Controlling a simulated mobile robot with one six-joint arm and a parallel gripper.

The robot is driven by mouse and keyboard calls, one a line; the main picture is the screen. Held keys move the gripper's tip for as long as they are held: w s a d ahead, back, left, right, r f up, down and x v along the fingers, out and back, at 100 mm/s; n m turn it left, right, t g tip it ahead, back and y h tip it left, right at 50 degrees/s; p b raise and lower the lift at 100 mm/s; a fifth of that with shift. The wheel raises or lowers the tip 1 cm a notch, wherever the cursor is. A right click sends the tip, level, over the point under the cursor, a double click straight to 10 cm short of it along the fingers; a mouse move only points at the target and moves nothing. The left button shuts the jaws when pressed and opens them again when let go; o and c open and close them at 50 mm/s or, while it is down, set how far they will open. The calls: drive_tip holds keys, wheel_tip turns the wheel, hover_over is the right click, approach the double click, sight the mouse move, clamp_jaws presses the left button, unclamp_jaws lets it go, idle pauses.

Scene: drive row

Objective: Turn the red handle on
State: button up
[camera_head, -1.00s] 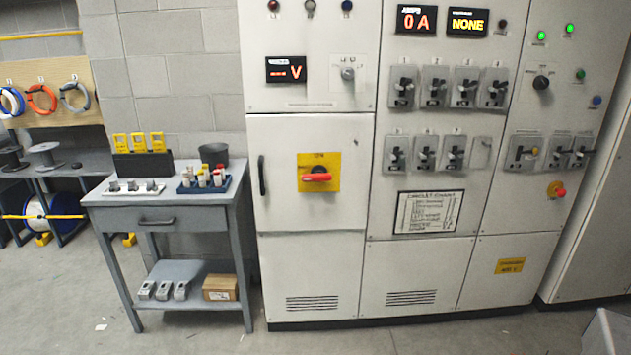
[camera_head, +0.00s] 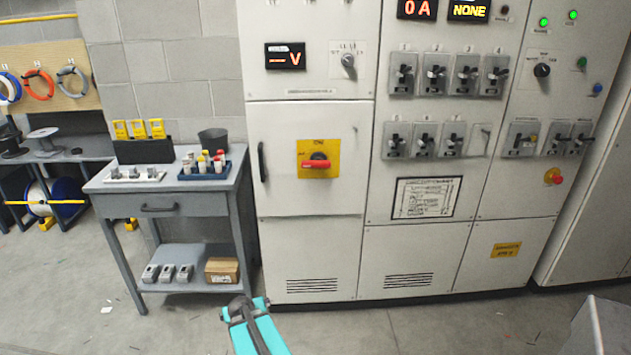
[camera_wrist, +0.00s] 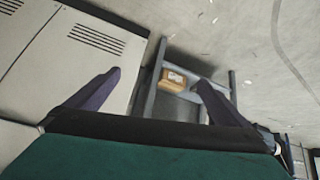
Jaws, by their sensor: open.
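The red handle (camera_head: 316,164) lies horizontally on a yellow plate (camera_head: 332,175) on the left cabinet door, in the head view. My arm shows at the bottom of the head view, in front of the cabinets and low, well below the handle. The fingers are not clear there. In the wrist view my gripper (camera_wrist: 155,90) has its two dark fingers spread wide with nothing between them. It faces the floor area by the cart, and the handle is outside this view.
A grey cart (camera_head: 187,206) with fuses and a dark bin (camera_head: 213,141) stands left of the cabinet. Its lower-shelf cardboard box (camera_wrist: 174,80) shows between my fingers. A door handle (camera_head: 262,162) is left of the yellow plate.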

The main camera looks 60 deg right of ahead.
drive_tip(key=d+r+m+t+h, duration=0.1)
drive_tip(key=d+r+h, duration=0.1)
drive_tip(key=d+r, duration=0.65)
drive_tip(key=m+t+h+p, duration=0.3)
drive_tip(key=t+h, duration=0.1)
drive_tip(key=h, duration=0.3)
approach(316, 165)
drive_tip(key=v, duration=0.5)
drive_tip(key=shift+d+n, duration=0.15)
drive_tip(key=shift+n, duration=0.15)
drive_tip(key=shift+w+d, duration=0.1)
drive_tip(key=shift+w, duration=0.05)
drive_tip(key=shift+x, duration=6.75)
drive_tip(key=shift+f, duration=0.1)
drive_tip(key=c, duration=1.3)
